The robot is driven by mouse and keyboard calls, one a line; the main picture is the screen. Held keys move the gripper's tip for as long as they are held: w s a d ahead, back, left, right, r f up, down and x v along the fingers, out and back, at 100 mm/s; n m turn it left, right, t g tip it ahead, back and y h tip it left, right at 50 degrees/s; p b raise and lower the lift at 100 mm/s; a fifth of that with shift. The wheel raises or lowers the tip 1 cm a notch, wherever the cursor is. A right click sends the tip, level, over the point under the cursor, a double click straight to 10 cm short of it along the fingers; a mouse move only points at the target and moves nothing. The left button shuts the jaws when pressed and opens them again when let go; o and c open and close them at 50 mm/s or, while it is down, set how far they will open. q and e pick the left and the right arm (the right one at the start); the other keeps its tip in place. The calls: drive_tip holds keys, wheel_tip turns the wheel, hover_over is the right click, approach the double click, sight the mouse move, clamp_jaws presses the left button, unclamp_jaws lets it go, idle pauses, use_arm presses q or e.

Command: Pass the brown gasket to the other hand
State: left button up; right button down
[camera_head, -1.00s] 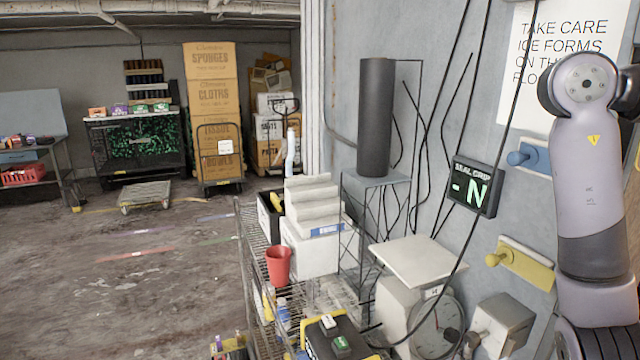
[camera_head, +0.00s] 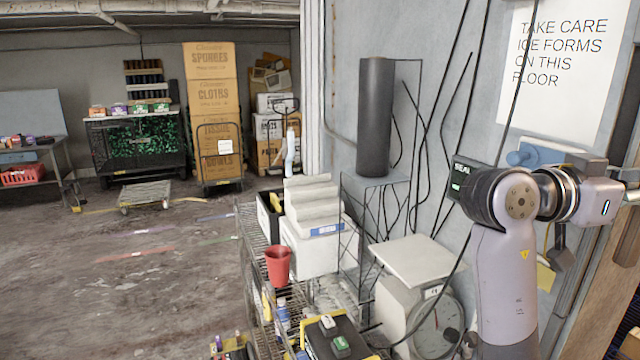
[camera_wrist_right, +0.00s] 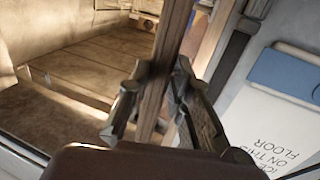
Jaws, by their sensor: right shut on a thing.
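The brown gasket (camera_wrist_right: 166,82) appears in the right wrist view as a long brown strip running up between the fingers. My right gripper (camera_wrist_right: 163,92) is shut on it, one finger on each side of the strip. The strip's upper end runs out of the picture and its lower part is hidden by a dark brown shape at the bottom, which I cannot make out. My left gripper is in neither view.
A wire shelf rack (camera_head: 257,250) holds a red cup (camera_head: 278,266) and boxes. A white scale (camera_head: 412,262) stands beside the wall. The floor at left has free room.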

drive_tip(key=w+a+f+n+t+y, duration=0.1)
drive_tip(key=a+f+n+t+y, duration=0.5)
drive_tip(key=f, duration=0.5)
drive_tip(key=a+f+n+t+y, duration=0.3)
drive_tip(key=a+f+n+t, duration=0.2)
drive_tip(key=f+t, duration=0.45)
drive_tip(key=s+a+f+n+y, duration=0.4)
drive_tip(key=s+a+f+y, duration=0.2)
drive_tip(key=f, duration=0.3)
drive_tip(key=s+a+f+n+y, duration=0.3)
drive_tip(key=s+a+f+y, duration=0.3)
drive_tip(key=f, duration=0.2)
wheel_tip(320, 180, down, 10)
drive_tip(key=m+h+b, duration=0.1)
drive_tip(key=h+b, duration=0.2)
drive_tip(key=b, duration=0.7)
drive_tip(key=shift+w+b, duration=0.3)
drive_tip(key=shift+b, duration=0.1)
drive_tip(key=shift+r, duration=0.1)
